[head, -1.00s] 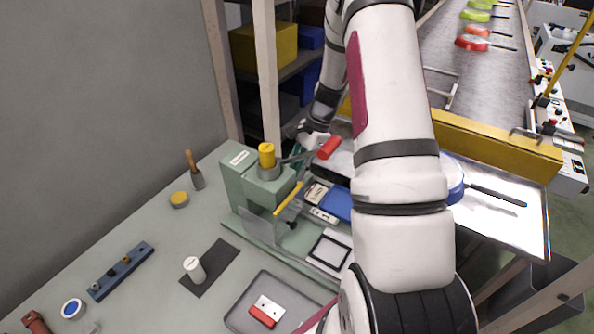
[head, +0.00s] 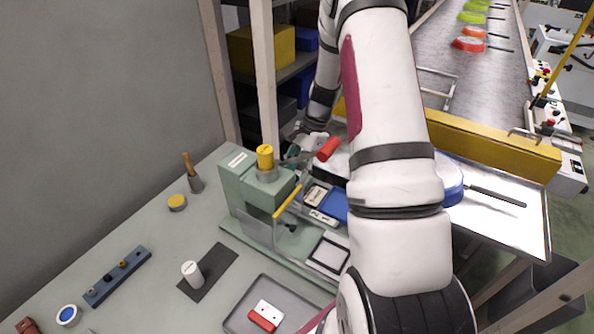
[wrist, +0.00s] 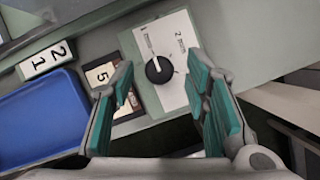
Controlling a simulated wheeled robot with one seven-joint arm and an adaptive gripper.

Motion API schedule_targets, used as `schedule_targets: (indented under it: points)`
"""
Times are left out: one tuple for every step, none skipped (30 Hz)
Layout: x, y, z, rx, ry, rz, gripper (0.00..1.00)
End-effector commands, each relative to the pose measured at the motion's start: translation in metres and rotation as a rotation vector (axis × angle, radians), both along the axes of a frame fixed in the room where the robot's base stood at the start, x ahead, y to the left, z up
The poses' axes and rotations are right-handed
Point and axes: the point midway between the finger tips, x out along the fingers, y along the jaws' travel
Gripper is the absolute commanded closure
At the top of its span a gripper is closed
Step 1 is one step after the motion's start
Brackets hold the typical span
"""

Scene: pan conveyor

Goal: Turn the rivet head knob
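The rivet head knob (wrist: 159,70) is a black round knob with a pale pointer. It sits on a white plate (wrist: 178,97) marked with 1 and 2 in the wrist view. The pointer tilts toward the upper left, close to the 1 mark. My gripper (wrist: 160,82) has teal finger pads that stand apart on the left and right of the knob in the picture. Nothing is between them in their grip, and I cannot tell their height above the knob. In the head view the knob is hidden, and my gripper is mostly hidden behind the green press (head: 255,190).
A red-handled lever (head: 328,149) and a yellow bar (head: 287,203) stick out from the press. In the wrist view a blue tray (wrist: 40,118), a sign with 2 and 1 (wrist: 46,60) and a counter reading 5 (wrist: 101,75) lie left of the knob.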

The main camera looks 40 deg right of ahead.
Motion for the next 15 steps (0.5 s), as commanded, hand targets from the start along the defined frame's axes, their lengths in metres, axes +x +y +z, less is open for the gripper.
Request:
schedule_targets:
  points:
    - [0.0,0.0,0.0,0.0,0.0,-0.001,0.57]
    - [0.0,0.0,0.0,0.0,0.0,-0.001,0.57]
    - [0.0,0.0,0.0,0.0,0.0,-0.001,0.57]
    - [0.0,0.0,0.0,0.0,0.0,-0.001,0.57]
    - [0.0,-0.001,0.0,0.0,0.0,-0.001,0.57]
    - [0.0,-0.001,0.0,-0.001,0.0,-0.001,0.57]
    - [0.0,-0.001,0.001,-0.001,-0.001,-0.001,0.57]
    - [0.0,-0.002,0.002,-0.001,-0.001,-0.001,0.57]
    - [0.0,-0.003,0.004,-0.002,-0.001,-0.002,0.57]
    - [0.0,-0.004,0.007,-0.002,-0.001,-0.002,0.57]
    - [0.0,-0.005,0.01,-0.003,-0.002,-0.002,0.57]
    - [0.001,-0.007,0.015,-0.003,-0.003,-0.002,0.57]
    - [0.001,-0.009,0.02,-0.003,-0.004,-0.002,0.57]
    - [0.0,-0.011,0.025,-0.004,-0.004,-0.002,0.57]
    - [0.0,-0.014,0.032,-0.003,-0.002,-0.002,0.57]
